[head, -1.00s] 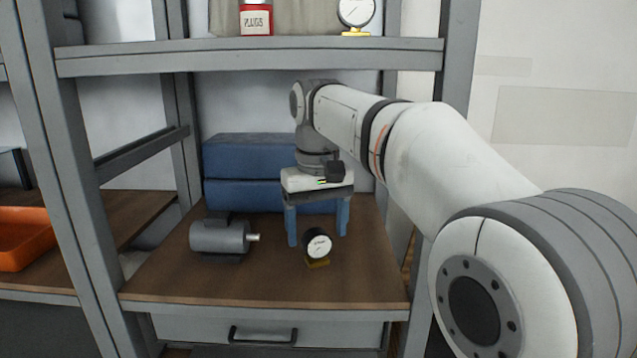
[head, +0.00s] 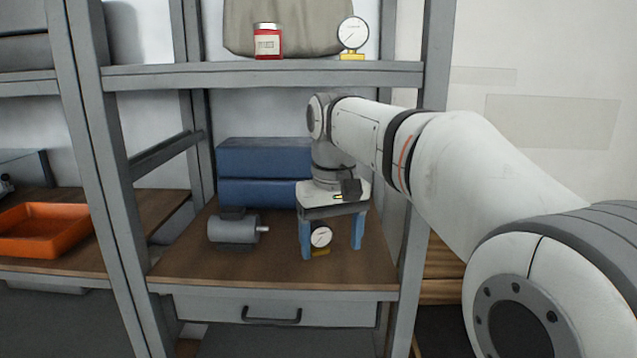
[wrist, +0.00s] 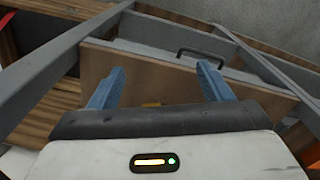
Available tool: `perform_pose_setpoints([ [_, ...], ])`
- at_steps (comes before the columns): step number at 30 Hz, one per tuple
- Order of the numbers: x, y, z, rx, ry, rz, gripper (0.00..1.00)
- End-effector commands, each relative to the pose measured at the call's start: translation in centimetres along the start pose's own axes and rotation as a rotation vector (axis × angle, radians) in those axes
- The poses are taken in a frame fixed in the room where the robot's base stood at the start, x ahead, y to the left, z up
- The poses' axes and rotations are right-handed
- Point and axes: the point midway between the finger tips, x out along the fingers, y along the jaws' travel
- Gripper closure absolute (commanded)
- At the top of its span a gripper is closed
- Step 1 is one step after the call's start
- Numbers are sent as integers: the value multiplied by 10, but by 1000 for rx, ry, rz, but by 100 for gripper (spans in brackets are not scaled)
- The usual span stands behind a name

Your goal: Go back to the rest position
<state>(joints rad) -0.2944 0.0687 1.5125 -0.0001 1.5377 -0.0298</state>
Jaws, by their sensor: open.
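My gripper (head: 331,238) hangs over the wooden lower shelf of the rack in the head view, its two blue fingers pointing down and spread apart. In the wrist view the open fingers (wrist: 158,88) show with nothing held between them. I cannot tell the exact gap between fingers and gauge.
A grey motor (head: 234,229) sits left of my gripper. Blue boxes (head: 262,158) are stacked behind. The upper shelf (head: 260,75), carrying a red jar (head: 268,42) and another gauge (head: 352,36), is close above my arm. Rack posts stand at both sides. An orange tray (head: 44,232) lies left.

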Motion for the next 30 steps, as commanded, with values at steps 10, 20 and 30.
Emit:
perform_pose_setpoints([
  [10, -32, 30, 47, 84, 49, 5, 27],
  [20, -54, 62, 145, 231, 140, 24, 27],
  [30, -41, 65, 206, 317, 195, 41, 27],
])
